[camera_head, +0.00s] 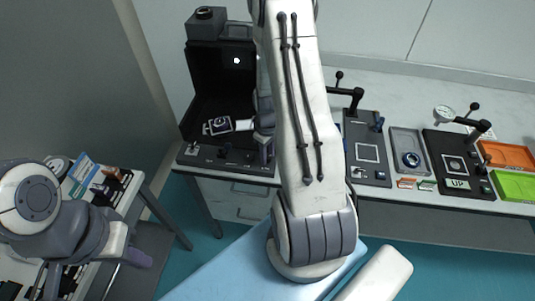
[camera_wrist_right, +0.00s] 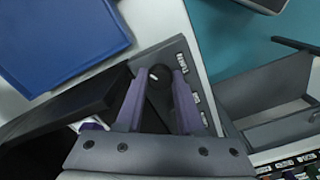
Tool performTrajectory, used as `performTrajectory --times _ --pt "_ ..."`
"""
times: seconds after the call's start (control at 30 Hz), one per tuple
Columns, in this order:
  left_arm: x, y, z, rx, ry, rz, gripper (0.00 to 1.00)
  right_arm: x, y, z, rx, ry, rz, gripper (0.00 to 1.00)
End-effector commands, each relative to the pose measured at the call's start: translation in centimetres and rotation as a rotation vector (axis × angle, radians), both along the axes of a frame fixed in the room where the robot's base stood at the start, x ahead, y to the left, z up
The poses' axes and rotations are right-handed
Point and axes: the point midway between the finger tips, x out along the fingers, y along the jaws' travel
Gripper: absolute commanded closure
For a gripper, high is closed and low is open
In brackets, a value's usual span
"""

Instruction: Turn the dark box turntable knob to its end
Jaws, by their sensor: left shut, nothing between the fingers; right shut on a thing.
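The dark box (camera_head: 212,85) stands open on the left bench, with a low control panel (camera_head: 212,158) along its front. My right arm comes down in front of its right side, and the right gripper is mostly hidden there in the head view. In the right wrist view my right gripper (camera_wrist_right: 156,76) has its purple fingers shut on a round black knob (camera_wrist_right: 159,74) on the labelled panel. A pale mark shows on the knob's top. My left gripper (camera_head: 138,258) is shut and empty at lower left, away from the dark box.
A small sample (camera_head: 220,125) lies inside the box. Right along the bench are another dark device (camera_head: 367,155), a grey tray (camera_head: 408,152), a device marked UP (camera_head: 457,165), and orange (camera_head: 508,155) and green (camera_head: 514,185) trays. A side cart (camera_head: 125,195) stands near my left arm.

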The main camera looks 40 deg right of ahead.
Motion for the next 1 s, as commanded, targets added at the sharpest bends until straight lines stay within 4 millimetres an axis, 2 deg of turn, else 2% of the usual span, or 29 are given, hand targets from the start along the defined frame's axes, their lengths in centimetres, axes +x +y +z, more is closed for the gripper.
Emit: performTrajectory --times 1.0 --pt "-0.01 0.00 0.08 0.000 0.000 0.000 1.00 0.08 -0.02 0.08 0.000 -0.002 -0.964 1.00"
